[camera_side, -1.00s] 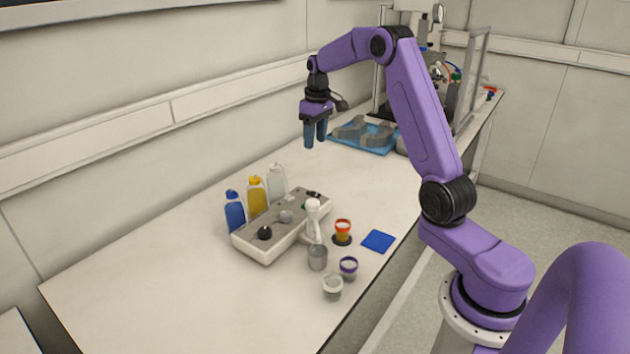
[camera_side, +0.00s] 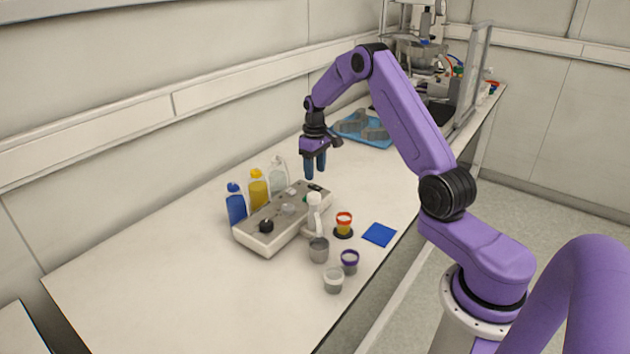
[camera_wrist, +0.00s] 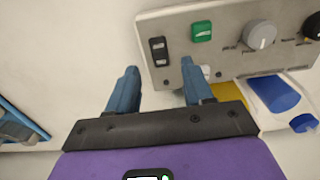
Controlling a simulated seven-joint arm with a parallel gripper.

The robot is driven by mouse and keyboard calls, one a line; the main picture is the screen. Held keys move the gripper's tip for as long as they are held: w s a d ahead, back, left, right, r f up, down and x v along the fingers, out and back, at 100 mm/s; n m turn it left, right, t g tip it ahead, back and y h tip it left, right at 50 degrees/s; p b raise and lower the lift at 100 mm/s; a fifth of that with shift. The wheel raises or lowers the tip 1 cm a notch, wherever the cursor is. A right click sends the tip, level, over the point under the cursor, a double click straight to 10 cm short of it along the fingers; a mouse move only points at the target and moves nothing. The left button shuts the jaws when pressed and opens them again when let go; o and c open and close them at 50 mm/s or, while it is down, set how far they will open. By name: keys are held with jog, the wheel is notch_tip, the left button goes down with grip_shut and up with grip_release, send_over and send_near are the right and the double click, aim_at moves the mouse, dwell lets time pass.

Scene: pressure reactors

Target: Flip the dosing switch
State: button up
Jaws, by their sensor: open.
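The dosing box (camera_side: 285,218) is a pale control box on the table, with a grey front panel. In the wrist view a black rocker switch (camera_wrist: 158,50) sits on its panel (camera_wrist: 218,58), beside a green button (camera_wrist: 201,31). No label reads clearly on the rocker, and I cannot tell which way it is set. My gripper (camera_side: 315,173) hangs above the far end of the box, fingers pointing down. In the wrist view its two blue fingers (camera_wrist: 160,72) are apart and empty, with the rocker just beyond the gap. No contact shows.
A grey knob (camera_wrist: 259,36) and a black knob (camera_wrist: 312,25) are farther along the panel. Blue (camera_side: 236,205), yellow (camera_side: 258,190) and clear (camera_side: 278,172) bottles stand behind the box. Cups and a blue pad (camera_side: 379,235) are in front. The table left of the box is clear.

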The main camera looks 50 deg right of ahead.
aim_at(315, 186)
jog(key=shift+f, duration=2.25)
